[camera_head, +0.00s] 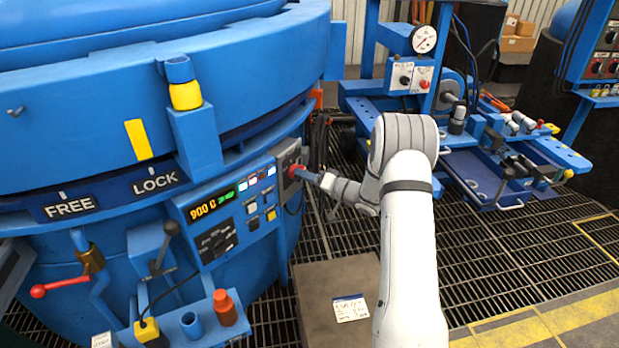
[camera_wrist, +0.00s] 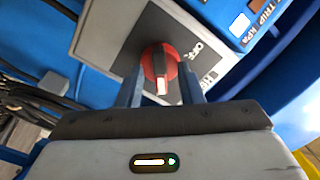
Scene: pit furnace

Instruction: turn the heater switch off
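The heater switch (camera_wrist: 160,70) is a round red knob with a raised grip and a white mark. In the wrist view the mark points down the picture, and an "OFF" label shows to the knob's upper right. The knob sits on a dark plate on a grey box (camera_wrist: 110,45). In the head view the switch (camera_head: 295,170) is at the right end of the furnace panel. My gripper (camera_wrist: 162,82) has its two blue fingers on either side of the knob, close to its rim. I cannot tell whether they press on it. In the head view my gripper (camera_head: 308,177) reaches the switch from the right.
The blue control panel (camera_head: 228,215) with a lit "900" readout is left of the switch. A lever with a red knob (camera_head: 38,291) and an orange bottle (camera_head: 225,308) stand below. Dark cables (camera_head: 320,140) hang behind the switch box. A blue bench (camera_head: 480,165) is at right.

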